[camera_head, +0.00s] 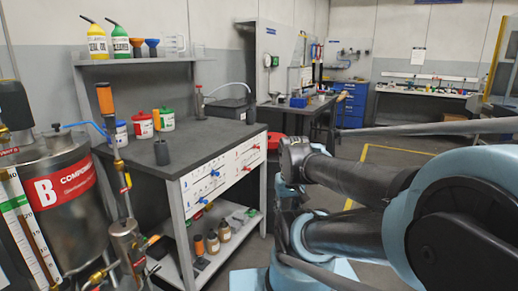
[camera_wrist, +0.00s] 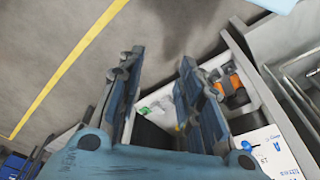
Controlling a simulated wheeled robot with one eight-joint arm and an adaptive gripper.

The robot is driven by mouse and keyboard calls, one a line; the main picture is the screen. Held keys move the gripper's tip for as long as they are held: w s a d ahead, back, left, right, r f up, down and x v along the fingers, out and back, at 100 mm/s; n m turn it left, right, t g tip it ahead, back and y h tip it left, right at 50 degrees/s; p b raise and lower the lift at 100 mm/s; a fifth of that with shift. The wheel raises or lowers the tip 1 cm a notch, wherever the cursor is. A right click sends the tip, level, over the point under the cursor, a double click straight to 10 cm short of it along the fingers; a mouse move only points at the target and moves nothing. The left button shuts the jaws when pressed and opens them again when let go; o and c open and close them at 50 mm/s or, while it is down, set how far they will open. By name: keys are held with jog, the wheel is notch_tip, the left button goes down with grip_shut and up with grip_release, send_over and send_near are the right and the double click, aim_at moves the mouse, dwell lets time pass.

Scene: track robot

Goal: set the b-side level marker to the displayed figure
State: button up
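The white panel (camera_head: 222,172) on the bench front has a blue-marked left half and a red-marked right half. Small red markers (camera_head: 246,167) sit on the right half, and blue markers (camera_head: 215,173) on the left. Their exact settings are too small to read. The steel B component tank (camera_head: 62,195) stands at far left with a white level scale (camera_head: 22,225) beside it; I cannot tell the figure shown. My gripper (camera_wrist: 160,58) is open and empty in the wrist view, apart from the panel. The blue A part of the panel (camera_wrist: 268,150) shows at lower right there; the red half is not clearly visible.
The dark bench top (camera_head: 185,145) holds red-lidded and blue-lidded pots and a dark cylinder (camera_head: 161,152). Grey floor with a yellow line (camera_head: 395,150) lies open right of the bench.

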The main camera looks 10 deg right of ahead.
aim_at(259, 148)
jog(key=shift+w+a, duration=0.1)
jog(key=shift+w, duration=0.15)
jog(key=shift+o, duration=0.4)
jog(key=w+a+r+n+t+y, duration=0.1)
jog(key=w+r+n+y, duration=0.15)
jog(key=w, duration=0.65)
jog(key=w+a+r+n+y, duration=0.1)
jog(key=w+a+r+y, duration=0.15)
jog(key=w, duration=0.65)
jog(key=w+a+r+n+t+y, duration=0.1)
jog(key=w+r+n+y, duration=0.2)
jog(key=w, duration=0.6)
jog(key=w+d+f+n+t+y, duration=0.1)
jog(key=w+d+t+y, duration=0.1)
jog(key=w+d, duration=0.35)
jog(key=w+d+n+t+y, duration=0.1)
jog(key=w+d+y, duration=0.1)
jog(key=w, duration=0.6)
jog(key=w+d+f+n+t+y, duration=0.25)
jog(key=w+d+f, duration=0.35)
jog(key=d, duration=0.4)
jog(key=shift+t, duration=0.45)
jog(key=x, duration=1.7)
jog(key=shift+a+r, duration=0.3)
jog(key=shift+a, duration=0.05)
